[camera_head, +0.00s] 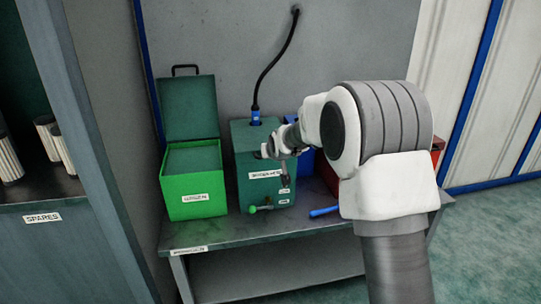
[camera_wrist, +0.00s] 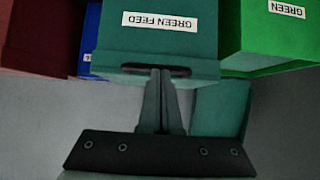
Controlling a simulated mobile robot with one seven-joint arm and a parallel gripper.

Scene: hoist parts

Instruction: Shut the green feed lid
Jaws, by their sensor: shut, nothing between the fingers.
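A dark green box with a GREEN FEED label (camera_wrist: 160,21) stands in the middle of the bench; it also shows in the head view (camera_head: 246,158). A dark slot or bar (camera_wrist: 140,68) runs along its edge. My gripper (camera_wrist: 158,72) is shut and empty, its tips at or very near this bar; contact cannot be told. In the head view my gripper (camera_head: 270,152) is in front of the box's upper part. Left of it, a bright green box (camera_head: 194,185) labelled GREEN has a dark green lid (camera_head: 188,108) standing upright behind it, with a black handle (camera_head: 185,67) on top.
A black hose (camera_head: 272,68) runs from the wall into the dark green box's top. A blue tool (camera_head: 324,211) lies on the bench (camera_head: 225,235). Blue and red boxes (camera_head: 437,146) are partly hidden behind my arm.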

